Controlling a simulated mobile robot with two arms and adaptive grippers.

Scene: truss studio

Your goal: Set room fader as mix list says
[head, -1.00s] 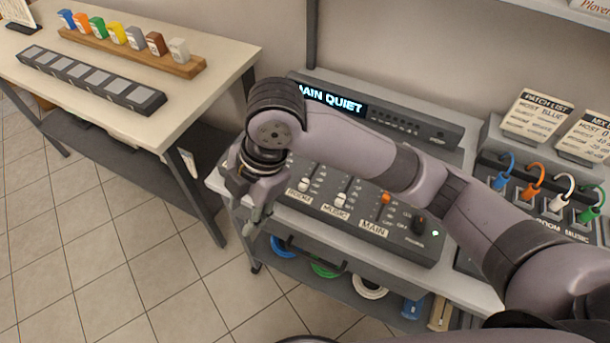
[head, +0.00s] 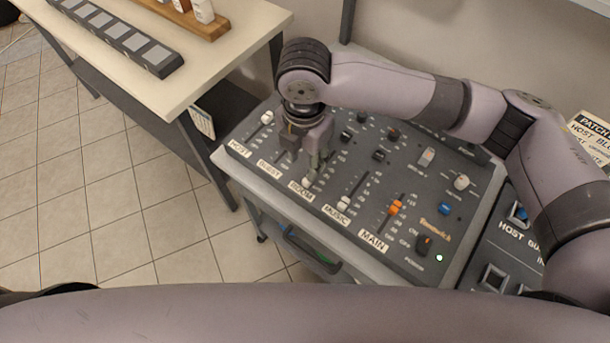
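The mixer (head: 420,190) has a row of faders labelled HOST, GUEST, ROOM, MUSIC and MAIN along its front. My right gripper (head: 317,168) points down over the ROOM channel, with its fingertips at or just above the light cap of the room fader (head: 308,183). The cap shows low in its slot, just above the ROOM label (head: 300,191); the upper slot is partly hidden by the fingers. I cannot tell whether the fingers touch the cap or how far apart they are. The mix list is out of view now. My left gripper is not in view.
The white music fader cap (head: 343,203) and orange main fader cap (head: 396,207) stand close by on the right. The host fader cap (head: 267,117) is at the left. A patch list card (head: 592,135) and patch panel (head: 497,277) are at the right. A side table (head: 235,50) stands left.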

